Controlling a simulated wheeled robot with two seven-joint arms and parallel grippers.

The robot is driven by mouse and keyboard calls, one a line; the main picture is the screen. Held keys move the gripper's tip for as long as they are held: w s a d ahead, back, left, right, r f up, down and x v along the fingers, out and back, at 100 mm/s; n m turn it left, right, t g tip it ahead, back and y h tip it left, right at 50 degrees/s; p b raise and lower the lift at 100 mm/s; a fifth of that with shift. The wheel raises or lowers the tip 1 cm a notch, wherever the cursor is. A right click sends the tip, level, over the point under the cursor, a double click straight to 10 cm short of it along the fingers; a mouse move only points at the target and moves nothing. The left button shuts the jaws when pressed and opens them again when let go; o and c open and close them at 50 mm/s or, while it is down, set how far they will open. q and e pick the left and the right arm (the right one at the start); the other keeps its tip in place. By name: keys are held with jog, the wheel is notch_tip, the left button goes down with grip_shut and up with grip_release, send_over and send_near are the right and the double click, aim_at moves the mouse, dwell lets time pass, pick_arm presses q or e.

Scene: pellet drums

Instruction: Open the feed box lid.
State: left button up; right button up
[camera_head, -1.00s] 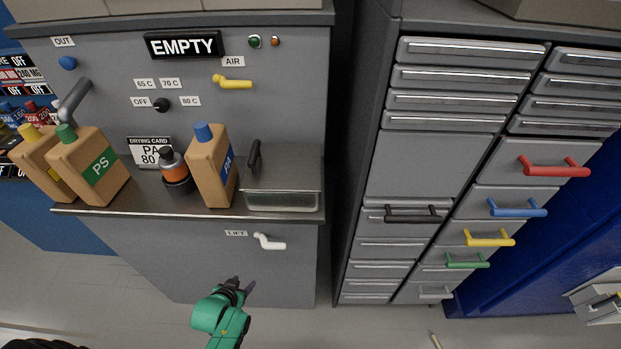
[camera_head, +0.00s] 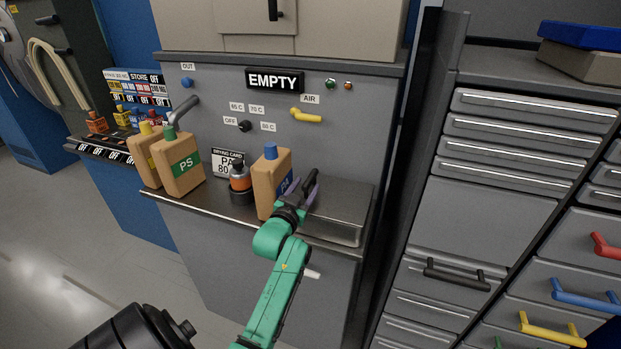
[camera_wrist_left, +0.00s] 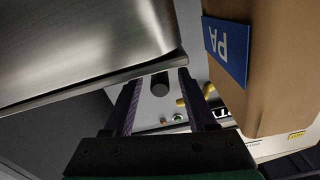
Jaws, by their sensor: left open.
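The feed box (camera_head: 340,222) is a grey steel box on the right end of the machine's ledge. Its lid looks closed, with a black upright handle (camera_head: 311,183) at its left side. My left gripper (camera_head: 302,192) is open at the box's left edge, beside that handle. In the left wrist view the black handle (camera_wrist_left: 160,84) shows end-on between the two spread fingers (camera_wrist_left: 158,92), apart from both. The box's steel lid (camera_wrist_left: 85,40) fills the upper left there. I cannot tell how deep the handle sits between the fingers. My right gripper is not in view.
A tan bottle with a blue cap and PA label (camera_head: 265,185) stands close left of my left gripper; it also looms at right in the left wrist view (camera_wrist_left: 275,70). An orange-and-black bottle (camera_head: 240,177) and the PS bottle (camera_head: 180,170) stand farther left. Drawers (camera_head: 480,200) are at right.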

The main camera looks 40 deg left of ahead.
aim_at(309, 181)
pick_arm(q)
jog(key=x, duration=0.3)
jog(key=shift+w+a, duration=0.1)
jog(key=shift+w, duration=0.15)
grip_shut()
dwell(1.1)
